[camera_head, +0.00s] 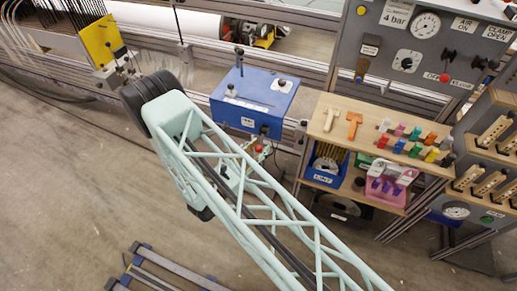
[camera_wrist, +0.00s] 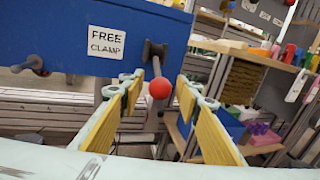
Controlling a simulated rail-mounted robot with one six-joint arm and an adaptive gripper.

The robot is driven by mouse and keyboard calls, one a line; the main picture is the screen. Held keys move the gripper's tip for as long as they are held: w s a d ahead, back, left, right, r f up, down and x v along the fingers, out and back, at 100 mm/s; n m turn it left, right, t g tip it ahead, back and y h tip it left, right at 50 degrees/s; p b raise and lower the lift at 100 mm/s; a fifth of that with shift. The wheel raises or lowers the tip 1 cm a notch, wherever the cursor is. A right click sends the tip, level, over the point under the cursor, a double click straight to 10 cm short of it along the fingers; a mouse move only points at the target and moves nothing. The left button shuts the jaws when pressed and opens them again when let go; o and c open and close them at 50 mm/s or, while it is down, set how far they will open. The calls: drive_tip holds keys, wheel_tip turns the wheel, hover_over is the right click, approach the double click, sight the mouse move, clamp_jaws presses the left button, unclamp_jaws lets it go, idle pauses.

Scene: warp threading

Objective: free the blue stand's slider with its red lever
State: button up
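The blue stand (camera_head: 262,92) is a blue box on the rail in the head view, behind my arm. Its blue front (camera_wrist: 60,35) fills the top left of the wrist view, with a white "FREE CLAMP" label (camera_wrist: 106,42). The red-knobbed lever (camera_wrist: 160,88) hangs from a dark pivot right of this label; a red knob (camera_head: 259,148) also shows below the box in the head view. My gripper (camera_wrist: 161,80) is open, its yellow-padded fingers left and right of the red knob. I see no clear contact. The slider cannot be made out.
A dark knob (camera_wrist: 35,63) sticks out at the left of the blue front. A wooden shelf (camera_head: 340,103) with coloured clips stands right of the stand, below a grey gauge panel (camera_head: 425,60). A yellow plate (camera_head: 101,40) stands at the left.

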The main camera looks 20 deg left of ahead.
clamp_jaws()
idle(0.3)
